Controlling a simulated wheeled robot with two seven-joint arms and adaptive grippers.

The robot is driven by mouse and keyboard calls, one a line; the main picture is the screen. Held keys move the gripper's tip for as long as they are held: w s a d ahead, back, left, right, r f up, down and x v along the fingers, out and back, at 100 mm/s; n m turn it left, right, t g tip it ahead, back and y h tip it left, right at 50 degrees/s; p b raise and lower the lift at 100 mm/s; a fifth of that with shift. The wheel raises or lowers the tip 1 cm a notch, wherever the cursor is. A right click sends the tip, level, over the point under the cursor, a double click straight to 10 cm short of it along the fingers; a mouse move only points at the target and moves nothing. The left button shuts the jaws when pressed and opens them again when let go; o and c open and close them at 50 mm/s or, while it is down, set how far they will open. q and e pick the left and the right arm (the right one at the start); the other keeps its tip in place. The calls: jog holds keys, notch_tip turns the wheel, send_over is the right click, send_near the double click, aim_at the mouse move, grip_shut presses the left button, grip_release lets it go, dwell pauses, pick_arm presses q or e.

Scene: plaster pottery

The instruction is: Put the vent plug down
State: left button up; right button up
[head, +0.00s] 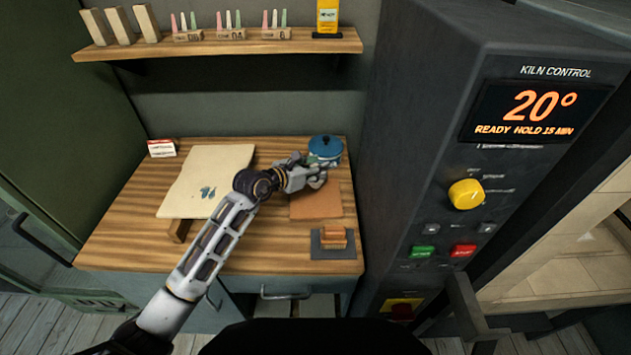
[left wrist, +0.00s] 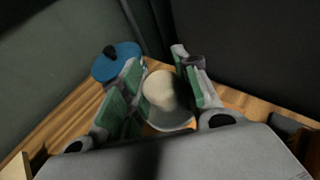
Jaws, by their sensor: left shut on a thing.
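My left gripper (head: 318,172) is over the right part of the wooden bench, just in front of the blue-lidded pot. In the left wrist view, the green-padded fingers of the left gripper (left wrist: 160,92) are shut on a pale, rounded thing (left wrist: 158,88), which I take to be the vent plug. The fingers hide its sides, and I cannot tell whether its underside touches anything. In the head view the gripper hides the plug. My right gripper is in neither view.
The pot (head: 325,148) stands close behind the gripper; its blue lid (left wrist: 117,62) shows in the wrist view. A terracotta-coloured mat (head: 316,206) lies in front. Orange blocks (head: 334,236) sit on a dark pad (head: 319,252). A cream board (head: 185,195) is left. The kiln control cabinet (head: 425,140) rises right.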

pick_arm(q)
jog(key=shift+f, duration=0.75)
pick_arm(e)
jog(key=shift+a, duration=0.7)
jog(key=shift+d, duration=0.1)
pick_arm(q)
jog(key=shift+f, duration=1.9)
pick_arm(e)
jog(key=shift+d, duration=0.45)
pick_arm(q)
jog(key=shift+f, duration=0.1)
jog(key=o, duration=1.1)
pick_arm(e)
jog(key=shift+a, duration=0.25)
